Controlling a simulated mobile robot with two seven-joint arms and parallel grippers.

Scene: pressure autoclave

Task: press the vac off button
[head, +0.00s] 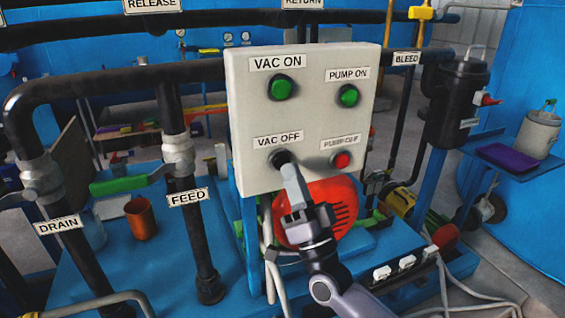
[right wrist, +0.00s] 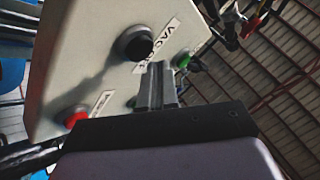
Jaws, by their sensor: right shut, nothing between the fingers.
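The pale control panel (head: 305,110) stands upright at the middle of the head view. Its black vac off button (head: 279,157) is at lower left, under the VAC OFF label (head: 278,140). My right gripper (head: 288,170) is shut and empty, its fingertips at the button's lower edge in the head view. In the right wrist view the black button (right wrist: 135,43) shows just beyond and left of the closed fingertips (right wrist: 158,68). I cannot tell whether they touch it. My left gripper is in neither view.
The panel also carries a green vac on button (head: 281,87), a green pump on button (head: 348,95) and a red pump off button (head: 341,160). Black pipes (head: 193,230) stand left. A red motor housing (head: 325,212) sits behind my right gripper, below the panel.

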